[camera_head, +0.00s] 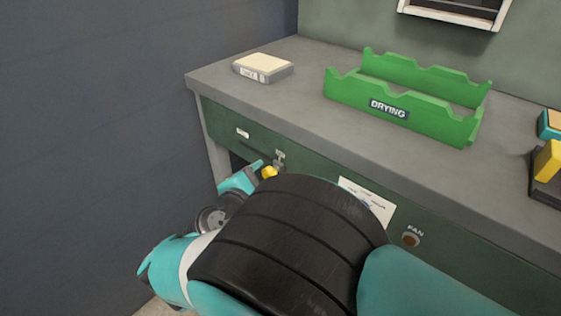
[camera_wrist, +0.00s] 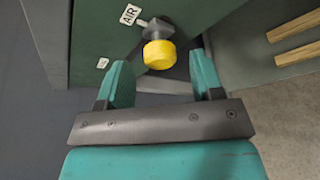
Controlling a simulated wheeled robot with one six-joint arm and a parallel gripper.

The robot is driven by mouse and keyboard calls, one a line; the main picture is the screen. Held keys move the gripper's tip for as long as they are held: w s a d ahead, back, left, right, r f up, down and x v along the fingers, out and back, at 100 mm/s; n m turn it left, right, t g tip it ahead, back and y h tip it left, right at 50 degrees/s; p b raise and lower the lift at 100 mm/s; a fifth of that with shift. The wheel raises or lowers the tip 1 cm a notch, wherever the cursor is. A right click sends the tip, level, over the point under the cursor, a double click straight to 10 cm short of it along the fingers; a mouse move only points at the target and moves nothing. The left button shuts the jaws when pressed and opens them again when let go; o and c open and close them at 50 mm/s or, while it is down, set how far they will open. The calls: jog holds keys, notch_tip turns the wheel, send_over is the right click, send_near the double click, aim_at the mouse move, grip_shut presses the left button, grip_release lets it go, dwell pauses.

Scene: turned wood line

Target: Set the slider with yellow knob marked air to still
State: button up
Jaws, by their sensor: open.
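The slider's yellow knob (camera_wrist: 159,54) sticks out from the green panel on a dark stem, beside a white label reading AIR (camera_wrist: 130,14). A second small white label (camera_wrist: 102,62) on the panel is too small to read. My gripper (camera_wrist: 160,66) is open, with one teal finger on each side of the knob in the wrist view. I cannot tell whether either finger touches it. In the head view my gripper (camera_head: 254,174) is at the panel front.
The grey worktop (camera_head: 300,75) above holds a green DRYING rack (camera_head: 390,106) and a pale block (camera_head: 262,67). A FAN button (camera_head: 411,239) and a paper note (camera_head: 367,201) are on the panel to the right. A dark wall (camera_head: 90,100) stands left.

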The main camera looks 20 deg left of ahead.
jog(key=shift+b+x, duration=0.45)
jog(key=shift+x, duration=1.3)
